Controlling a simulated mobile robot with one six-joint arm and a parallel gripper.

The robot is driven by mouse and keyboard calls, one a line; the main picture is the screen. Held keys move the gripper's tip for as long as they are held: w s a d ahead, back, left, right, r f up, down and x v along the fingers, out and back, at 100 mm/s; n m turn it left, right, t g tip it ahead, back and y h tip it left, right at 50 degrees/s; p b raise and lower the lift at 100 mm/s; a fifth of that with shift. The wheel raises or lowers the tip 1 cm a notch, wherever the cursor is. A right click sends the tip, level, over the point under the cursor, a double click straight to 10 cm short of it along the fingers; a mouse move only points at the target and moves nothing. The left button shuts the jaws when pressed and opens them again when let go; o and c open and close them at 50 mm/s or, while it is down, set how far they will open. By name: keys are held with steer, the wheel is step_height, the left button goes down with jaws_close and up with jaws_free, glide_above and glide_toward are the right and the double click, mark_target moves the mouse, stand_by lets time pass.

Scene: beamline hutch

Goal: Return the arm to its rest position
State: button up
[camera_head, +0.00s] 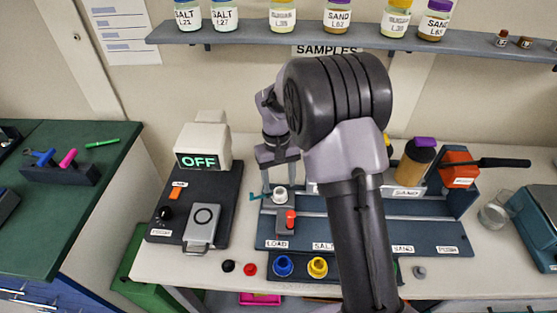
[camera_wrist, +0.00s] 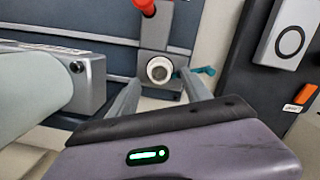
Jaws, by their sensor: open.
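My arm rises through the middle of the head view and bends over toward the blue-grey rack (camera_head: 300,245) on the bench. My gripper (camera_head: 279,183) points down at the rack's left end, above the LOAD label. Its two fingers are spread. In the wrist view my gripper (camera_wrist: 162,88) shows its fingers apart, with a small white round-topped piece (camera_wrist: 159,70) seen between them. That piece (camera_head: 280,193) sits on a grey block at the rack. I cannot tell whether a finger touches it. My forearm hides the middle of the rack.
A shelf (camera_head: 250,36) with labelled jars hangs above the arm. An OFF display box (camera_head: 203,150) stands on a dark panel to the left. A brown bottle (camera_head: 413,163), orange block (camera_head: 459,168) and glass beaker (camera_head: 494,213) are right.

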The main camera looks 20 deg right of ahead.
step_height(320, 180, up, 14)
steer(key=w+r+p, duration=0.1)
steer(key=w+p, duration=0.1)
steer(key=p, duration=0.2)
steer(key=s+a+r+m+t+b, duration=0.1)
steer(key=s+r+t+b, duration=0.15)
steer(key=s+r, duration=0.35)
steer(key=s+a+f+m+t+y+b, duration=0.1)
steer(key=s+m+t+b, duration=0.1)
steer(key=s, duration=0.9)
steer(key=s+a+f+m+t+y+b, duration=0.1)
steer(key=s+f+m+t+b, duration=0.1)
steer(key=s, duration=0.8)
steer(key=shift+s+a+t+b, duration=0.35)
steer(key=shift+s+a+b, duration=0.05)
steer(key=shift+b, duration=0.35)
